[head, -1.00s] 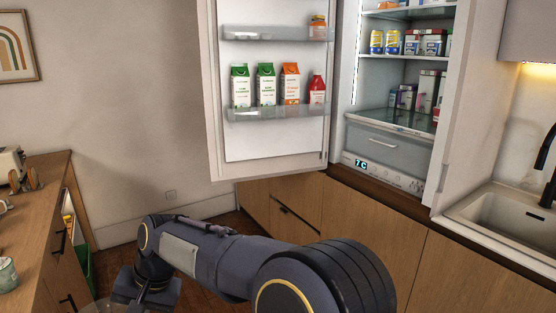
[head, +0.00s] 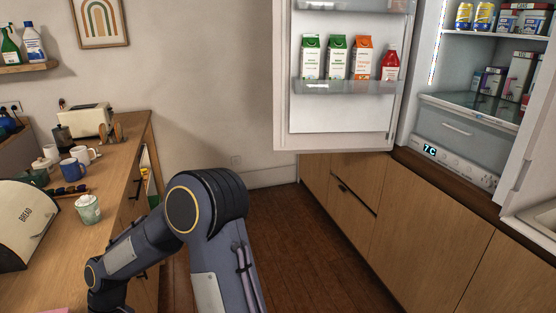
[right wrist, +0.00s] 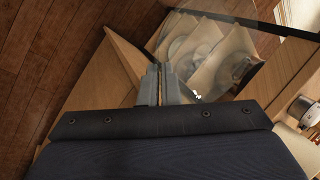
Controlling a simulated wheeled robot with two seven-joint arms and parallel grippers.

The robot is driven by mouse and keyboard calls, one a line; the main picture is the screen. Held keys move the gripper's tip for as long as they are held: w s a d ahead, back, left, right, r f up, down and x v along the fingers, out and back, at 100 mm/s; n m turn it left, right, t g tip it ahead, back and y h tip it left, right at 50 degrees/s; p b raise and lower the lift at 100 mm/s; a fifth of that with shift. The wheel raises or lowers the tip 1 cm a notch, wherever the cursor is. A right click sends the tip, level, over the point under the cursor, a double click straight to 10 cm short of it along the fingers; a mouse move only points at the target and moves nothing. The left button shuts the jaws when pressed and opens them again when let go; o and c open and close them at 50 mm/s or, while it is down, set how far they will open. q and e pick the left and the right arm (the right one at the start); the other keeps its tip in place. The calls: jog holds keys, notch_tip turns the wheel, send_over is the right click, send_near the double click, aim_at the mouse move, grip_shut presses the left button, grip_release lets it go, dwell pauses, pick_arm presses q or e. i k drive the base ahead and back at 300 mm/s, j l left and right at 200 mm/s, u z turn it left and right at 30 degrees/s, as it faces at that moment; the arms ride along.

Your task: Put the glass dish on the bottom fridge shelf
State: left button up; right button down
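My right arm crosses the lower middle of the head view; its gripper is cut off there at the bottom left. In the right wrist view the right gripper (right wrist: 162,80) has its fingers close together, seemingly pinching the thin rim of the clear glass dish (right wrist: 205,75). The dish is transparent and its outline is hard to make out against what lies behind. The fridge (head: 409,90) stands open at the right of the head view. Its bottom glass shelf (head: 458,101) lies above a drawer, with boxes at the right part and bare glass at left. My left gripper is not in view.
The open fridge door (head: 337,115) holds cartons and a red bottle. A wooden counter (head: 110,185) at left carries a bread bin (head: 25,222), mugs, a jar (head: 88,210) and a toaster (head: 84,121). Bare floor (head: 290,240) lies between the counters.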

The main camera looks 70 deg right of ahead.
aim_at(477, 101)
jog(key=l+z, duration=0.1)
jog(key=z, duration=0.35)
jog(key=l+z, duration=0.1)
jog(key=z, duration=0.3)
jog(key=i+l+z, duration=0.1)
jog(key=z, duration=0.75)
jog(key=i+l+z, duration=0.35)
jog(key=i, duration=0.2)
jog(key=i+l+z, duration=0.15)
jog(key=i+z, duration=0.2)
jog(key=i, duration=0.2)
jog(key=i+z, duration=0.35)
jog(key=i, duration=0.2)
